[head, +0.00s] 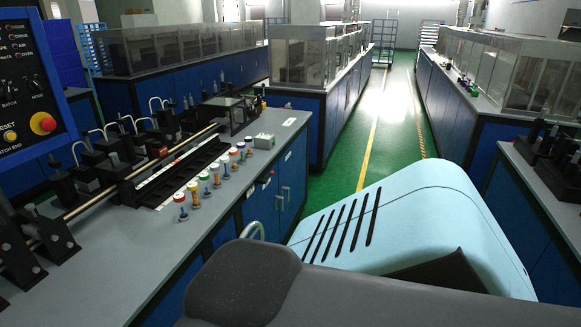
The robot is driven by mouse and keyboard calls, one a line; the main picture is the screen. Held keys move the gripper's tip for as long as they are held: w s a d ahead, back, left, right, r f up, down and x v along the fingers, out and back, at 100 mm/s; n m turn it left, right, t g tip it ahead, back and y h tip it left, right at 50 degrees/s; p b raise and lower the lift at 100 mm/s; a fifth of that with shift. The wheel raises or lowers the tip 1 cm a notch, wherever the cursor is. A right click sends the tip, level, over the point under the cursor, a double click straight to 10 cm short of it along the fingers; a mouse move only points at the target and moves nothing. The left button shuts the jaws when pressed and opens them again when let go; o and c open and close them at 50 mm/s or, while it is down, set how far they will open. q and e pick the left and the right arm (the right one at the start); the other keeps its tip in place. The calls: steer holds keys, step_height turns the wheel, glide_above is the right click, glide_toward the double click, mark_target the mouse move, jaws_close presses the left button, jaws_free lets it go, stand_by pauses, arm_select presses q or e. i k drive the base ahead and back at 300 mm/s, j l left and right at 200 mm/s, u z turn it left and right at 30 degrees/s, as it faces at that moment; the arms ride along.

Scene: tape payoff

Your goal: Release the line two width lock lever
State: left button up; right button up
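No part can be picked out with certainty as the line two width lock lever. A machine line with a long metal rail (145,172) and black clamp blocks (105,165) runs along the left bench (95,270) in the head view. Several thin bent chrome handles (124,121) stand up behind the rail; I cannot tell whether one of them is the lever. Black brackets (22,250) hold the rail's near end. Neither of my grippers is in view.
A control panel (32,75) with a red button (43,123) is at the upper left. A green aisle (390,130) runs between glass-covered benches (310,60).

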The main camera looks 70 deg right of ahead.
mark_target(269, 177)
steer(key=z, duration=1.5)
steer(key=i+l+z, duration=0.1)
steer(key=z, duration=0.3)
steer(key=i+l, duration=0.5)
